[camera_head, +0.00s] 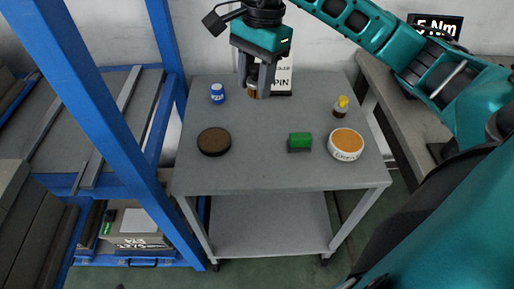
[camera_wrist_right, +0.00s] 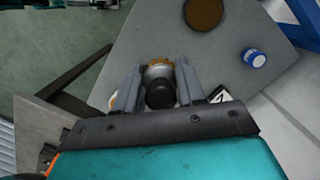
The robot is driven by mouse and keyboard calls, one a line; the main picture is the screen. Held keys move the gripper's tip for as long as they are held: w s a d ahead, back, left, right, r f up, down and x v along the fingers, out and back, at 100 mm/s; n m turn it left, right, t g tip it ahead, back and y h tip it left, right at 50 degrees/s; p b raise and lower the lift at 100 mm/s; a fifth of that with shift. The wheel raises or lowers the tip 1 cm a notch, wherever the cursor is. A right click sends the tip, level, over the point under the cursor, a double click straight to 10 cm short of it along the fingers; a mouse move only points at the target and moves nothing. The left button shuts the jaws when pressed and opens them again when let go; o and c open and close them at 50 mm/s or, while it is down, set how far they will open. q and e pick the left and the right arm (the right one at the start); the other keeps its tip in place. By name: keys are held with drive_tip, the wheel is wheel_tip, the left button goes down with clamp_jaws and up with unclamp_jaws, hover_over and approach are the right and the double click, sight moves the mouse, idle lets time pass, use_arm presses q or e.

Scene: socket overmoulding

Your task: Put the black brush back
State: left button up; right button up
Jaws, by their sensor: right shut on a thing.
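The black brush (camera_wrist_right: 160,94) has a round black knob and tan bristles, and shows in the right wrist view between my fingers. My right gripper (camera_wrist_right: 159,86) is shut on it. In the head view my right gripper (camera_head: 257,88) is over the back of the grey table (camera_head: 250,175), just in front of a white sign. Only a small brown part of the brush (camera_head: 252,93) shows there. I cannot tell whether the brush touches the tabletop. My left gripper is not in view.
A blue-and-white jar (camera_head: 217,93) stands left of the gripper. A dark brown disc (camera_head: 213,142), a green-and-black block (camera_head: 299,142), a white bowl with orange filling (camera_head: 346,145) and a yellow-capped bottle (camera_head: 341,106) are on the table. The white sign (camera_head: 283,80) stands behind. A blue rack post (camera_head: 146,130) rises at left.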

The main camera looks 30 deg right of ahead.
drive_tip(key=b, duration=0.1)
hover_over(255, 157)
drive_tip(key=f, duration=1.5)
drive_tip(key=shift+w+d, duration=0.1)
drive_tip(key=shift+d, duration=0.1)
drive_tip(key=shift+f, duration=0.5)
wheel_tip(255, 157, down, 4)
drive_tip(key=shift+r, duration=0.25)
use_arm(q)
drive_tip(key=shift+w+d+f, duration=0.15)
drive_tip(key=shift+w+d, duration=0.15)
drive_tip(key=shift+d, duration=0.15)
use_arm(e)
drive_tip(key=shift+f, duration=0.1)
drive_tip(key=shift+f, duration=0.1)
drive_tip(key=o, duration=1.1)
drive_tip(key=shift+b, duration=0.3)
drive_tip(key=shift+c, duration=0.2)
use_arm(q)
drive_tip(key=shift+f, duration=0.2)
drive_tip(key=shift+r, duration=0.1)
